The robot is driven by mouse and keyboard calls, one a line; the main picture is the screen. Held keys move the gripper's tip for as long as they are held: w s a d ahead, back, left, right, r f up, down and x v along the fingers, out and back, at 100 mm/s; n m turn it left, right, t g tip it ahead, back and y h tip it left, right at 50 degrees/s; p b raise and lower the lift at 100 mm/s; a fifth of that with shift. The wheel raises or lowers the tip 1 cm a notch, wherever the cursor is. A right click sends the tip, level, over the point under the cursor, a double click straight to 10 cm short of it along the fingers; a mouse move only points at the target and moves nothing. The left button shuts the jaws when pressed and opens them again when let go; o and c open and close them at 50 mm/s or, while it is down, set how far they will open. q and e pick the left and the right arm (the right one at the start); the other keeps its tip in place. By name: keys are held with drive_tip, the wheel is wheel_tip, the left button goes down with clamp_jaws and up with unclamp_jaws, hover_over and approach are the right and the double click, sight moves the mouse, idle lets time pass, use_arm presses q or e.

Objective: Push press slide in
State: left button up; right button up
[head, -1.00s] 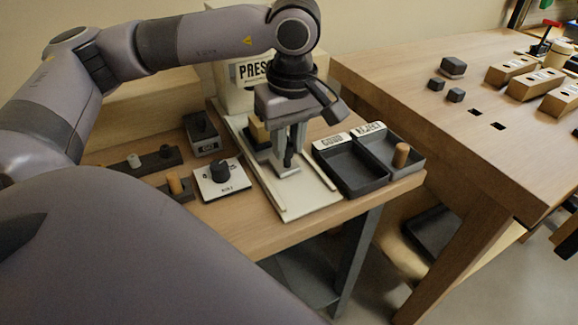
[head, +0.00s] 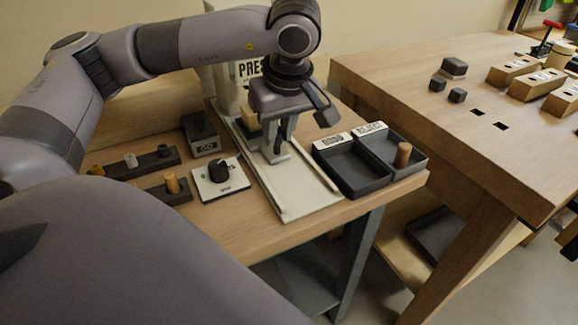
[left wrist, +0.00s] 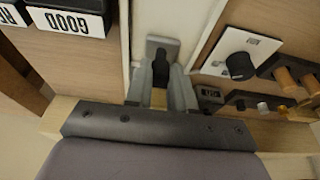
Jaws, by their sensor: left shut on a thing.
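The press (head: 249,70) is a pale housing with a PRESS sign at the back of the bench. A white slide track (head: 308,193) runs from it toward the bench's front edge; its front part is bare. My left gripper (head: 277,153) points down over the track near the press and is shut on the slide's dark handle. In the left wrist view the handle (left wrist: 160,67) stands between the two fingers, with the slide's grey plate (left wrist: 163,44) around it. A tan block shows behind the gripper. The fingers partly hide the slide. My right gripper is not in view.
Dark GOOD (head: 350,172) and REJECT (head: 380,150) trays stand right of the track; a brown peg (head: 403,154) is in REJECT. Left of it are a dial (head: 219,175), a GO button box (head: 200,131) and peg racks (head: 150,164). A second table (head: 420,100) is at right.

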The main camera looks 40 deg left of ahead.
use_arm(q)
drive_tip(key=shift+w+a+t+y+b, duration=0.3)
drive_tip(key=shift+a+y+b, duration=0.15)
drive_tip(key=shift+a, duration=0.2)
drive_tip(key=shift+a+r, duration=0.2)
drive_tip(key=o, duration=0.8)
drive_tip(key=shift+a, duration=0.1)
drive_tip(key=shift+c, duration=0.2)
drive_tip(key=shift+f, duration=0.1)
drive_tip(key=shift+p+v, duration=1.75)
drive_tip(key=shift+v, duration=0.75)
drive_tip(key=shift+p+v, duration=1)
drive_tip(key=shift+p, duration=0.1)
